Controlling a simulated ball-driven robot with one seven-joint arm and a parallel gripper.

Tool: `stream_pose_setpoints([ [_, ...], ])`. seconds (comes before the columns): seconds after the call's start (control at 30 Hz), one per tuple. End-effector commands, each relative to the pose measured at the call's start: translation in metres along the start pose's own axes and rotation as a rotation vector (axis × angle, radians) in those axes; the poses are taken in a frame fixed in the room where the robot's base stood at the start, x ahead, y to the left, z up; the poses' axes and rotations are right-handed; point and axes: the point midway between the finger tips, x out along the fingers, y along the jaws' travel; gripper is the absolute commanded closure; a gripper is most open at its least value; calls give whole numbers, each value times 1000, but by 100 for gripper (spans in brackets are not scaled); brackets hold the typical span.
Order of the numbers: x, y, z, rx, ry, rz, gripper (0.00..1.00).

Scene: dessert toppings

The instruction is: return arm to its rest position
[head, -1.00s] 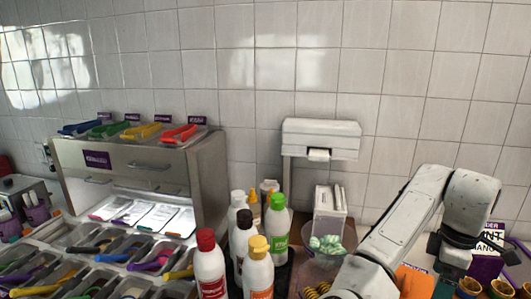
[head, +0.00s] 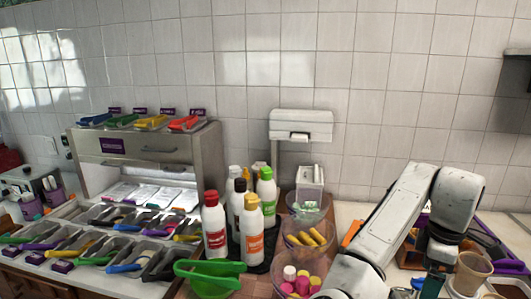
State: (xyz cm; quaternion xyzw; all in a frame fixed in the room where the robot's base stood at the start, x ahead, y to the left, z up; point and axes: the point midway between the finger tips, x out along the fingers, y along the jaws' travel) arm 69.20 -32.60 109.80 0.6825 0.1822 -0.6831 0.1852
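My arm (head: 385,222) is the white linked one at the lower right of the head view. It rises from the bottom edge, bends at the top and comes down again at a dark wrist. My gripper (head: 434,284) hangs below that wrist at the bottom edge. It is small and partly cut off, so its fingers and anything between them cannot be made out. A beige cup (head: 472,272) stands close to its right.
Sauce bottles (head: 250,232) stand mid-counter, with a green-handled item (head: 210,275) in front. Bowls of yellow (head: 307,236) and pink (head: 297,284) toppings lie left of my arm. A topping station (head: 150,160) fills the left. A white dispenser (head: 301,130) is behind.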

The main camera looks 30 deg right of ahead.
Motion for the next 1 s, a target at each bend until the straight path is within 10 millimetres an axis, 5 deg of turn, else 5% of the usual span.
stream_pose_setpoints([
  [0.67, 30, 4, 31, 226, -122, 205, 0],
  [1.0, 77, -21, 33, 366, -121, 413, 0],
])
